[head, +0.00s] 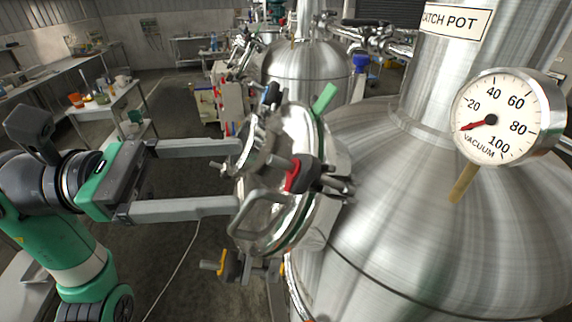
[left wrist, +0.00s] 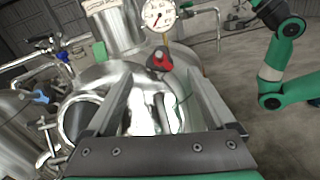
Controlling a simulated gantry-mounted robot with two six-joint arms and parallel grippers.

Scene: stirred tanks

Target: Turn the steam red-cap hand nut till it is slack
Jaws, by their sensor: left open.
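The red-cap hand nut (head: 296,175) sits at the rim of the round steel hatch lid (head: 300,128) on the tank's side. It also shows in the left wrist view (left wrist: 160,61), beyond and between the fingers. My left gripper (head: 239,176) is open, its two long grey fingers pointing at the lid from the left. In the head view the fingertips are close to the lid, one above and one below the nut's level. Nothing is between the fingers; whether a tip touches the lid cannot be told. My right gripper is not in view.
A looped lid handle (head: 262,215) stands out near the lower finger. A vacuum gauge (head: 509,116) is at right.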

